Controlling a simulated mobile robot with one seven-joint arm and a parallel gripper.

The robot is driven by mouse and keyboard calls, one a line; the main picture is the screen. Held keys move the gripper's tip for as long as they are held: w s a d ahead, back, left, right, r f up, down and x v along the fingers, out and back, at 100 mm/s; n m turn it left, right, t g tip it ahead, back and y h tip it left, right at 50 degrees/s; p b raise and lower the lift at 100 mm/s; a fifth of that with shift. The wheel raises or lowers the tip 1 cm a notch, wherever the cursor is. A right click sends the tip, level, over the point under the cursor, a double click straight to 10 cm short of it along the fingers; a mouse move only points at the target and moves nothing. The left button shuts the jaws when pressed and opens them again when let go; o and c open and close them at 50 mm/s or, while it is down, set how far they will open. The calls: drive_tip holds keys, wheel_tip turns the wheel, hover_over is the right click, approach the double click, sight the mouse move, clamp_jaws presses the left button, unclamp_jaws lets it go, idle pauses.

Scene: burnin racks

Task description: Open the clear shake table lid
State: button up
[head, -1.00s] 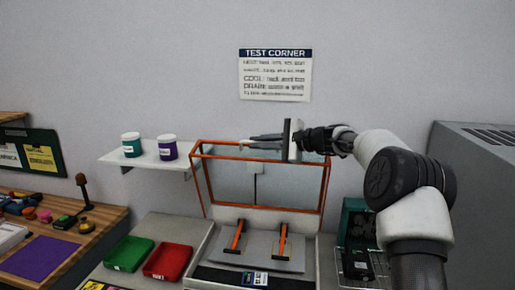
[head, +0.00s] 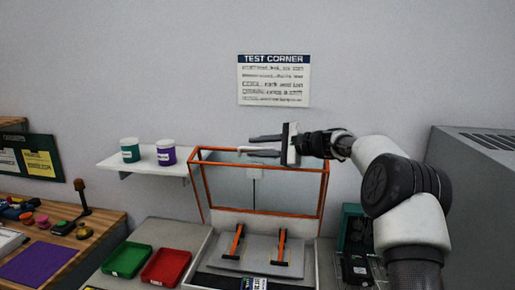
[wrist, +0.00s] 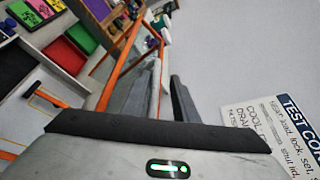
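The clear shake table lid (head: 222,178) has an orange frame and stands raised at the back of the shake table (head: 210,272), its panel facing forward. Two orange-and-black bars (head: 281,248) lie on the table's grey plate, uncovered. My gripper (head: 252,146) is at the lid's top bar in the head view, fingers pointing left, one above the other with a gap. In the wrist view my gripper (wrist: 168,95) shows two grey fingers apart, with the lid's orange frame (wrist: 122,55) beside them.
A shelf with two jars (head: 166,152) is on the wall to the left. A green tray (head: 127,259) and a red tray (head: 166,267) sit left of the shake table. A dark green device (head: 355,235) stands right of it, beside a large grey cabinet (head: 475,190).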

drive_tip(key=b+v, duration=0.3)
drive_tip(key=v, duration=1.4)
drive_tip(key=shift+d, duration=0.25)
drive_tip(key=shift+a+r, duration=0.1)
